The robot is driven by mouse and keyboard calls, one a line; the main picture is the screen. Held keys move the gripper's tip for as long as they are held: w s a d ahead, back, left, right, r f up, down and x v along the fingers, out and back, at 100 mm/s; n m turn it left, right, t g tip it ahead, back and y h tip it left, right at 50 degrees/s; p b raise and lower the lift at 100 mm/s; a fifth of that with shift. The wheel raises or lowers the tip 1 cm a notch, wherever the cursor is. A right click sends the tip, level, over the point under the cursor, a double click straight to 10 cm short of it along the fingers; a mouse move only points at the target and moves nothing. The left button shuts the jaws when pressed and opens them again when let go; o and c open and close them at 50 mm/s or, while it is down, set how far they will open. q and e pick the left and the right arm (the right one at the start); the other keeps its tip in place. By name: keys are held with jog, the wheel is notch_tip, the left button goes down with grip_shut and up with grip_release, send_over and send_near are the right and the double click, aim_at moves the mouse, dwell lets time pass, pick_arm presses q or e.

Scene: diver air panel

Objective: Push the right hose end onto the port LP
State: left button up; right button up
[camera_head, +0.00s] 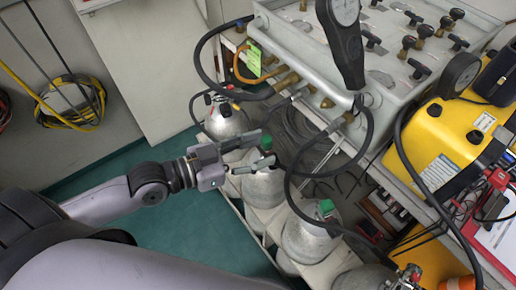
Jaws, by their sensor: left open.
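The grey air panel (300,42) stands on the bench, with several brass ports (327,102) along its front lower edge. Port markings are too small to read, so I cannot tell which is LP. A black hose (198,62) loops off the panel's left side, and an orange hose (238,68) runs beside it. Another black hose (288,180) hangs in a loop below the front right. I cannot make out a free hose end. My left gripper (268,148) is open, with nothing seen between its fingers, below and left of the ports. My right gripper is not in view.
Several grey cylinders (310,238), some with green caps, stand in a rack below the bench, close to my left gripper. A yellow case (440,140) sits right of the panel. A red clipboard (500,235) lies at far right. Teal floor (190,232) is clear at left.

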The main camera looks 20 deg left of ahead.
pick_arm(q)
jog(key=r, duration=0.1)
jog(key=p, duration=0.3)
send_near(325, 131)
jog(key=x, duration=1)
jog(key=shift+w+f, duration=0.1)
jog(key=shift+f, duration=0.2)
jog(key=shift+c, duration=0.3)
grip_shut()
jog(key=shift+f, duration=0.1)
